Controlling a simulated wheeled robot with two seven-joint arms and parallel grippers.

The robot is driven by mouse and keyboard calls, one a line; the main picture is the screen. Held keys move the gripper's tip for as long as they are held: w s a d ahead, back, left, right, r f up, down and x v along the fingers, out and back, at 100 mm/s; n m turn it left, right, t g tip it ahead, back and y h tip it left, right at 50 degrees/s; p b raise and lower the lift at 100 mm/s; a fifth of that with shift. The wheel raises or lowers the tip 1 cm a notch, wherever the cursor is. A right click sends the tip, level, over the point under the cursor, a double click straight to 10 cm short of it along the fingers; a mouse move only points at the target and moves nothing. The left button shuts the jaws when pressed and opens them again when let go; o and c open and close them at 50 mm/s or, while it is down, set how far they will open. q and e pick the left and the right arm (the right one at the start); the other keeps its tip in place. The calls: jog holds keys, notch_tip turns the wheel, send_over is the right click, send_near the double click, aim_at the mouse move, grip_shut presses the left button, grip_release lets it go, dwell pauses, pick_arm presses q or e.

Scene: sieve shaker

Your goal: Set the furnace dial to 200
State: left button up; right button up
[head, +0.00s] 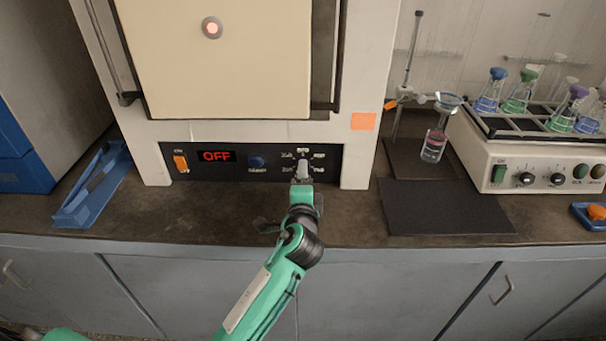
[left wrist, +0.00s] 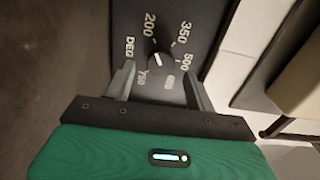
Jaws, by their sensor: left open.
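The furnace (head: 225,60) stands on the bench with its door shut. Its dark front panel (head: 225,172) has a display (head: 216,156) reading OFF in red. The furnace dial is a small dark knob (left wrist: 159,61) with a pale mark, seen in the left wrist view. Labels including 200, 350 and 500 ring it; I cannot tell exactly where the mark points. My left gripper (left wrist: 160,84) is open, its fingers to either side of the dial's near edge, with no clear contact. In the head view the gripper (head: 302,178) largely covers the dial. My right gripper is not in view.
A blue tray (head: 92,185) lies at left. At right are a dark mat (head: 445,206), a stand with a flask (head: 434,146), and a shaker (head: 525,155) holding several flasks.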

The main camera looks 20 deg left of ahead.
pick_arm(q)
jog(key=v, duration=1)
jog(key=shift+s+b, duration=0.3)
jog(key=shift+s, duration=0.1)
jog(key=shift+s+d, duration=0.15)
jog(key=shift+s, duration=0.1)
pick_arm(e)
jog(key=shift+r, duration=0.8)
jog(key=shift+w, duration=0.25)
